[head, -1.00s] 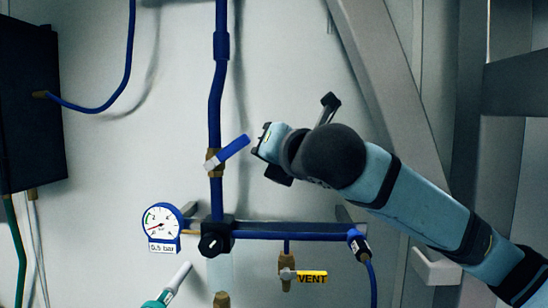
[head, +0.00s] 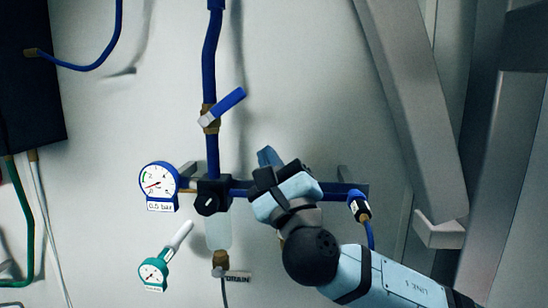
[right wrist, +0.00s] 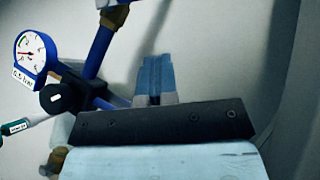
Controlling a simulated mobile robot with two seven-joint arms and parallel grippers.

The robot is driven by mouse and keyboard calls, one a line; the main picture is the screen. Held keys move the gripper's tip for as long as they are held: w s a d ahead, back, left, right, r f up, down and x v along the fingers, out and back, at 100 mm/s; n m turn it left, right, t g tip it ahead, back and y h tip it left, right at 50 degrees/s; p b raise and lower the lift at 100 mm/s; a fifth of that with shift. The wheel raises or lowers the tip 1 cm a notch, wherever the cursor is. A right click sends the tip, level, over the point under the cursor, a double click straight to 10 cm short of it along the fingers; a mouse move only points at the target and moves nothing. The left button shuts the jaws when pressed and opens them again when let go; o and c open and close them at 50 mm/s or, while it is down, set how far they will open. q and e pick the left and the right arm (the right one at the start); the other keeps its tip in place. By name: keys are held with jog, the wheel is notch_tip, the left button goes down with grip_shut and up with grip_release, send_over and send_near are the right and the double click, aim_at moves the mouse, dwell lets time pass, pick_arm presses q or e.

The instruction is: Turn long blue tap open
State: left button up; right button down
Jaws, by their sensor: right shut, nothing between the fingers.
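The long blue tap (head: 229,101) is a flat blue lever on a brass valve on the vertical blue pipe. It slants up and to the right, across the pipe's line. My right gripper (head: 267,156) is below and to the right of the tap, in front of the horizontal blue pipe and apart from the lever. In the right wrist view its light blue fingers (right wrist: 154,76) are together with nothing between them. The brass valve (right wrist: 112,16) shows at the top there, with the lever mostly cut off. My left gripper is not in view.
A pressure gauge (head: 158,181) labelled 0.5 bar and a black knob (head: 208,202) sit left of my gripper. A green gauge (head: 153,273) is lower left. A grey slanted beam (head: 415,110) stands at the right. The wall right of the tap is clear.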

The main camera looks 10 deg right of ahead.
aim_at(221, 108)
jog(key=w+a+r+p, duration=0.3)
jog(key=w+a+r, duration=0.1)
jog(key=w+r, duration=0.1)
jog(key=shift+r, duration=0.9)
jog(key=shift+w+d, duration=0.1)
jog(key=shift+w, duration=0.1)
